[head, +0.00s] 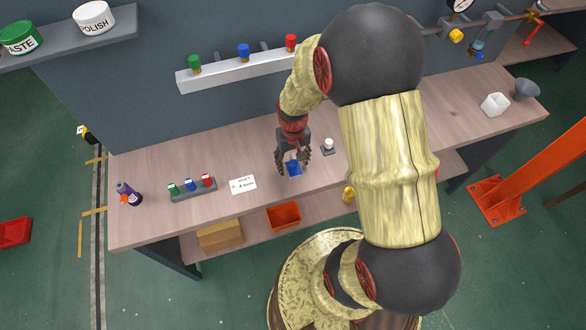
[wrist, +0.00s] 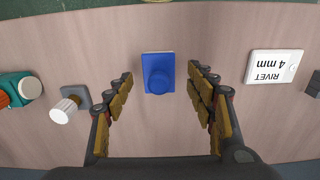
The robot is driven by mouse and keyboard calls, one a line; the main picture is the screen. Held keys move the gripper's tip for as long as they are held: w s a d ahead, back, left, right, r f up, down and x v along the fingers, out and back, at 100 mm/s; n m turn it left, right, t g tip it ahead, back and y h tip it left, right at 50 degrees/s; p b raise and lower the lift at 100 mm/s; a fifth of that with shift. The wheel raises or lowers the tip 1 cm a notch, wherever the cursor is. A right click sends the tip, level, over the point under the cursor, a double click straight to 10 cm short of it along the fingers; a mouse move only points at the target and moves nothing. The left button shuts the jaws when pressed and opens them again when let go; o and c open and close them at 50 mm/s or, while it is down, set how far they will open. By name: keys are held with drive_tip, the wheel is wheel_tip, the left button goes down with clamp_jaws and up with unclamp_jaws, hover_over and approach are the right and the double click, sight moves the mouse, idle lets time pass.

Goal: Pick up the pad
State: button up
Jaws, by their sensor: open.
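The pad, a blue square with a round blue knob on top, lies on the wooden workbench and shows in the wrist view (wrist: 158,75). In the head view the blue pad (head: 294,168) is partly hidden by my gripper (head: 293,160). In the wrist view my gripper (wrist: 160,112) is open and empty. Its two fingers stand left and right of the pad's line, and the pad is between and just beyond the fingertips. No contact shows.
A white knob on a grey base (head: 328,146) stands right of my gripper. A white label card (head: 242,184) and a rack with coloured caps (head: 192,187) lie to the left. An orange bin (head: 284,216) is on the lower shelf. A rail (head: 235,68) runs behind.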

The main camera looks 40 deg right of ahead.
drive_tip(key=shift+d+f, duration=0.1)
drive_tip(key=shift+f, duration=0.6)
drive_tip(key=shift+c, duration=0.7)
drive_tip(key=c, duration=1.1)
drive_tip(key=shift+c, duration=0.6)
drive_tip(key=shift+r, duration=0.1)
